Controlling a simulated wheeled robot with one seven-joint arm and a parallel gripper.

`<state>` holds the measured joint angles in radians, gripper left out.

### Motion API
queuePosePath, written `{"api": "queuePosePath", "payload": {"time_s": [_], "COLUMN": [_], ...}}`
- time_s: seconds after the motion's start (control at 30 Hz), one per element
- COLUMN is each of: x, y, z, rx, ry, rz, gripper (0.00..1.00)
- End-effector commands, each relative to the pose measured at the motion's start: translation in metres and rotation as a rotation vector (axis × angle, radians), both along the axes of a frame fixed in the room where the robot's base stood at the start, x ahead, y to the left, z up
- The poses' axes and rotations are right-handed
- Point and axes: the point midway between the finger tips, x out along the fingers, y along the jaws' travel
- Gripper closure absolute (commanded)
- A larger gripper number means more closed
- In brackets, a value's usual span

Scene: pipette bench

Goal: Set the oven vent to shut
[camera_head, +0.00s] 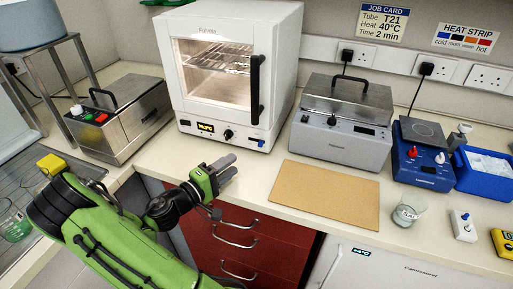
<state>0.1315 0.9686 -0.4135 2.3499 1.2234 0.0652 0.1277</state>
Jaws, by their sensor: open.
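The white oven (286,75) stands on the bench at the back, with its glass door shut and a black upright handle (254,86). Its lower front panel has a lit display (205,127), a black knob (228,135) and a small blue control (261,143) at the right end. No part is clearly marked as the vent at this size, and its setting cannot be read. My gripper (229,167) is open and empty, in front of and below the oven panel, near the bench's front edge. It touches nothing that I can see.
A steel-lidded bath (345,145) stands right of the oven, and a metal box with buttons (130,125) stands left. A brown board (325,192), a glass beaker (408,210) and a blue stirrer (420,160) are at the right. Red drawers (250,240) lie below the bench.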

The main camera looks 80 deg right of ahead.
Motion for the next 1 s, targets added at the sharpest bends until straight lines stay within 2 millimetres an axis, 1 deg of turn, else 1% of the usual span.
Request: {"api": "queuePosePath", "payload": {"time_s": [0.03,0.2,0.3,0.4,0.53,0.77,0.87,1.0], "x": [-0.008,-0.029,-0.039,-0.046,-0.050,-0.051,-0.051,-0.051], "y": [-0.012,-0.050,-0.070,-0.085,-0.095,-0.096,-0.096,-0.096], "z": [-0.001,-0.001,0.000,0.000,0.000,0.000,0.000,0.000], "rx": [0.000,-0.001,-0.001,0.000,0.001,0.001,0.001,0.001], "ry": [-0.001,-0.003,-0.002,-0.002,0.000,0.000,0.000,0.000], "rz": [-0.008,-0.007,-0.006,-0.004,-0.001,0.000,0.000,0.000], "gripper": [0.60,0.60,0.60,0.60,0.60,0.60,0.72,0.93]}}
